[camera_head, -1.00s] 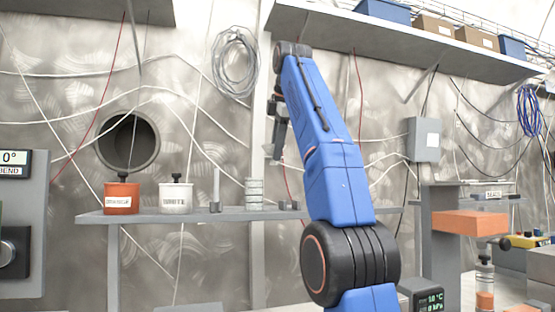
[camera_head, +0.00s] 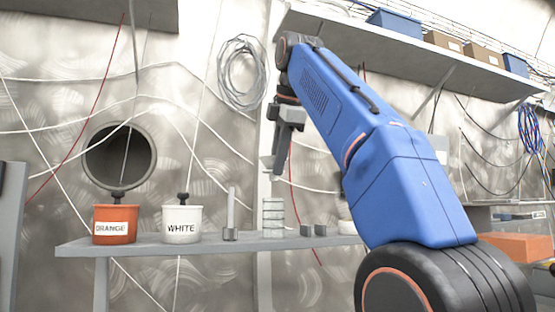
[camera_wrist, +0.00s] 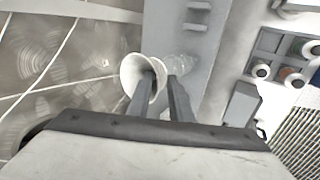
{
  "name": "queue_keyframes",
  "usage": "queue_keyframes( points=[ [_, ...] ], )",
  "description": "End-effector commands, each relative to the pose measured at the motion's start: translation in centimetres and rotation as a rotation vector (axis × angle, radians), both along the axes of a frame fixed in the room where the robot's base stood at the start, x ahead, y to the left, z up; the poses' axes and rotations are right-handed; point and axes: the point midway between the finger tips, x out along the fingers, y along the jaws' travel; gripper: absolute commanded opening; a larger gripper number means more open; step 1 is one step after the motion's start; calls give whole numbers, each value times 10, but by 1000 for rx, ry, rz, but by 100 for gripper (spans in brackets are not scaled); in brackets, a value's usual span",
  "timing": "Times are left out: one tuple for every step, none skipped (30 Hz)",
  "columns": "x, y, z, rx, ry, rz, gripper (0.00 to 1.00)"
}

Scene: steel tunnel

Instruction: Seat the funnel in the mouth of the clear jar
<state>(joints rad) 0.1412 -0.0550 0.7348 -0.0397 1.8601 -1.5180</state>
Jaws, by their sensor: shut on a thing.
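My gripper (camera_wrist: 161,80) is shut on the wall of the white funnel (camera_wrist: 130,75). In the wrist view one finger goes into its wide mouth and the other is outside it. The funnel's spout is hidden. The clear jar (camera_wrist: 184,64) shows faintly on the grey shelf, just right of the funnel in that view; I cannot tell whether they touch. In the head view my gripper (camera_head: 280,165) points down above the shelf, and the funnel is hard to make out. A pale thing (camera_head: 345,227) at the shelf's right is mostly hidden by my arm.
A higher shelf (camera_head: 400,45) holds boxes. Cables hang along the wall.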

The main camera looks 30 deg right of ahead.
Motion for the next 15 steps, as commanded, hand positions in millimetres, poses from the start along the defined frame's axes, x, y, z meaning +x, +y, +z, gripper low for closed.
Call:
queue_keyframes(
  points=[
    [0, 0, -3, 0, 1, 0, 0],
    [0, 0, -4, 0, 0, 0, 0],
    [0, 0, -6, 0, 1, 0, 0],
    [0, 0, -8, 0, 1, 0, 0],
    [-1, 0, -9, 0, 1, 0, 0],
    [-1, 0, -11, 0, 0, 0, 0],
    [-1, 0, -12, 0, 0, 0, 0],
    [0, 0, -14, 0, 0, 0, 0],
    [0, 0, -16, 0, 1, 0, 0],
    [0, 0, -18, 0, 1, 0, 0],
    [0, 0, -19, 0, 1, 0, 0],
    [0, 0, -20, 0, 0, 0, 0],
    [0, 0, -22, 0, 0, 0, 0],
    [0, 0, -23, 0, 0, 0, 0],
    [-1, 0, -25, 0, 0, 0, 0]
  ],
)
